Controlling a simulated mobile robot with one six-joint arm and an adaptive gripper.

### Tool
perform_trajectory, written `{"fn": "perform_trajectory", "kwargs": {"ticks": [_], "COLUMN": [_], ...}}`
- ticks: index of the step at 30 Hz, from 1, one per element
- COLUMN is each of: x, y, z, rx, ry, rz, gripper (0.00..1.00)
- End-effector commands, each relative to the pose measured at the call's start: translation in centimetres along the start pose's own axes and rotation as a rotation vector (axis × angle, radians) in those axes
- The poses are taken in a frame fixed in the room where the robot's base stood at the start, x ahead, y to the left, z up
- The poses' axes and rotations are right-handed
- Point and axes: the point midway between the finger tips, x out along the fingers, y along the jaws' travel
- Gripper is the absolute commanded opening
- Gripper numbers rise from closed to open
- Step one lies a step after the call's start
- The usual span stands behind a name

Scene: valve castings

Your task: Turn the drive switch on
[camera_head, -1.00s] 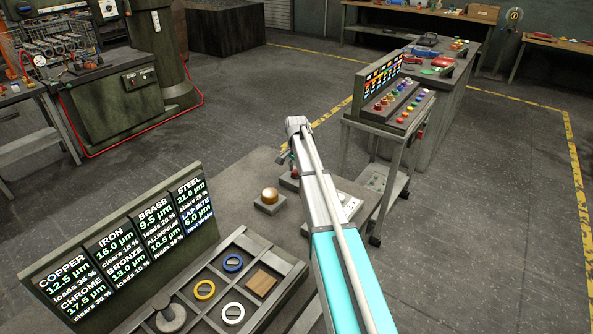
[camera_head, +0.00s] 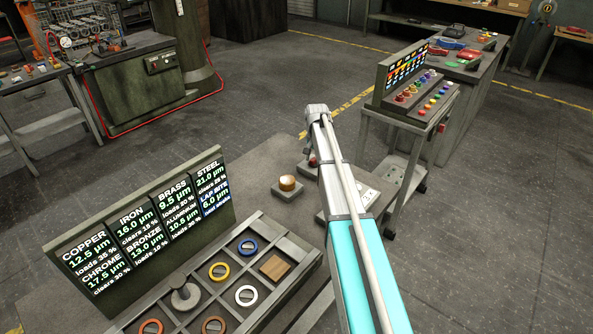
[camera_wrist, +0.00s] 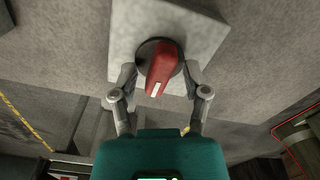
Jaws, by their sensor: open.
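In the wrist view the drive switch is a red rotary handle (camera_wrist: 162,68) with a white mark at its near end, on a dark round base. It sits on a pale grey box (camera_wrist: 205,30) and points slightly off straight. My gripper (camera_wrist: 160,78) is open, with one finger on each side of the red handle. I cannot tell whether either finger touches it. In the head view my arm hides most of the gripper and switch; a small bit of red (camera_head: 312,160) shows just left of the arm.
A brass-coloured button (camera_head: 288,183) on a grey block stands left of my arm. A sectioned tray (camera_head: 293,243) with several rings and a lit readout board (camera_head: 150,230) are at the near left. A cart (camera_head: 425,110) with coloured knobs stands right. Open floor lies beyond.

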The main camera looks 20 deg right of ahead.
Motion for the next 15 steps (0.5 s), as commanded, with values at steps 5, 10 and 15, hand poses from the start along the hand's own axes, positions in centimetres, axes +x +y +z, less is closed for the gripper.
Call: {"fn": "perform_trajectory", "kwargs": {"ticks": [5, 10, 15], "x": [0.0, 0.0, 0.0], "y": [0.0, 0.0, 0.0], "z": [0.0, 0.0, 0.0], "rx": [-0.117, -0.231, -0.345], "ry": [0.0, 0.0, 0.0], "rz": [0.0, 0.0, 0.0], "gripper": [0.6, 0.6, 0.6]}}
